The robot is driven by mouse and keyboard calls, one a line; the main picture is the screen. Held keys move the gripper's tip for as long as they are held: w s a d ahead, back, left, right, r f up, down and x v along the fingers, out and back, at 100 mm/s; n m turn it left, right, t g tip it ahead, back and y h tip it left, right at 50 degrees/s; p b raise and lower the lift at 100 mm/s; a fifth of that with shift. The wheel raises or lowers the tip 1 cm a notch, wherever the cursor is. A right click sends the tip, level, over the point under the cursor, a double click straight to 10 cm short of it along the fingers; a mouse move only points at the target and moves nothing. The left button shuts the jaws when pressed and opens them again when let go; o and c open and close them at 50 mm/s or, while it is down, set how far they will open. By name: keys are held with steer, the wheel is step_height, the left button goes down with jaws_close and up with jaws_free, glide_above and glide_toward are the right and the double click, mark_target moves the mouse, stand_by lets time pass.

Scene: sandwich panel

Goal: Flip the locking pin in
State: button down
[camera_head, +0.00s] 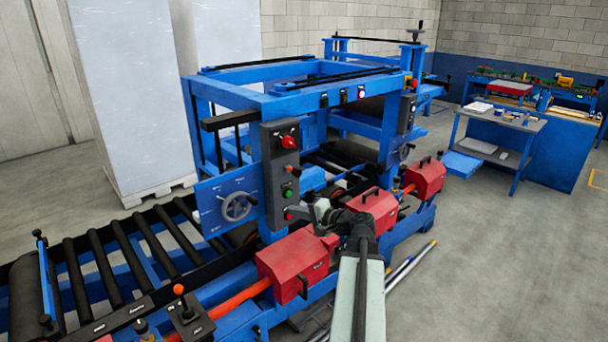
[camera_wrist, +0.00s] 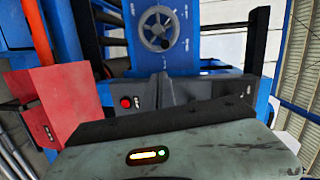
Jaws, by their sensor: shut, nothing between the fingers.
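I cannot make out the locking pin for certain in either view. A grey handwheel (camera_head: 238,207) sits on a blue plate (camera_head: 212,190) at the front of the blue machine frame. In the wrist view the handwheel (camera_wrist: 158,28) is at the top centre, beyond my gripper. My gripper (camera_head: 311,211) is in front of the control column, to the right of the handwheel and apart from it. Its fingers look shut and empty, and my arm hides part of the machine behind it.
A tall control column (camera_head: 281,165) carries a red stop knob (camera_head: 288,142) and a green button (camera_head: 288,193). Red housings (camera_head: 293,262) line the near side. A black roller conveyor (camera_head: 110,262) runs left. Open floor (camera_head: 500,250) lies to the right.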

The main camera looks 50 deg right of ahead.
mark_target(298, 173)
steer(key=s+d+r+m+t+h, duration=0.2)
steer(key=s+d+r+m+h, duration=0.1)
steer(key=s+d+r, duration=0.2)
steer(key=s+d, duration=0.2)
steer(key=d, duration=0.2)
steer(key=shift+d+r+m, duration=0.15)
steer(key=shift+d+m, duration=0.15)
steer(key=w, duration=0.4)
steer(key=w+d, duration=0.1)
steer(key=w, duration=0.9)
steer(key=shift+d, duration=0.2)
steer(key=w, duration=0.3)
steer(key=shift+d, duration=0.15)
steer(key=shift+s, duration=0.1)
